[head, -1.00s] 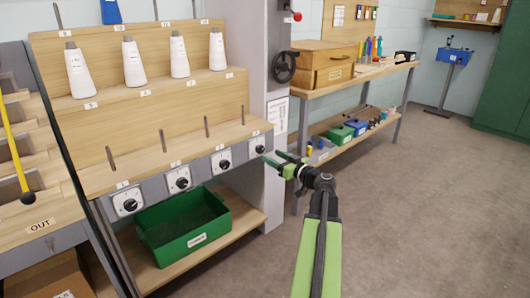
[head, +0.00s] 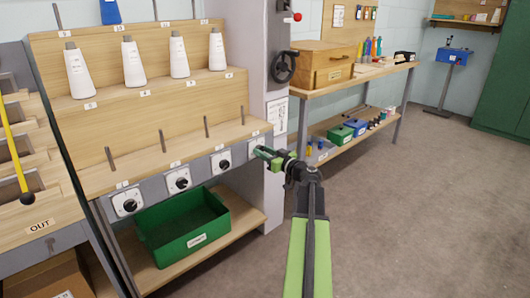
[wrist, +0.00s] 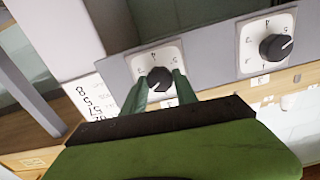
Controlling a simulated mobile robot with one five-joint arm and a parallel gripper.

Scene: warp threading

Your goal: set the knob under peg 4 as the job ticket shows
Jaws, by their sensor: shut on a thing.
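The knob under peg 4 is the rightmost on the grey rail. Its white dial plate (head: 256,141) shows in the head view, with the knob itself mostly hidden by my gripper (head: 265,154). In the wrist view the black round knob (wrist: 159,78) sits between the two green fingers of my gripper (wrist: 159,85), which are shut on it from both sides. Its small pointer mark is hard to read. A paper sheet (head: 277,118), possibly the job ticket, hangs on the grey column; the wrist view shows part of it (wrist: 88,100), with large digits upside down.
The neighbouring knob (wrist: 276,47) is close by on the same rail (head: 201,167). A green bin (head: 185,232) stands on the shelf below. Cones of white yarn (head: 133,62) stand above. A wooden workbench (head: 365,75) is to the right, with open floor in front.

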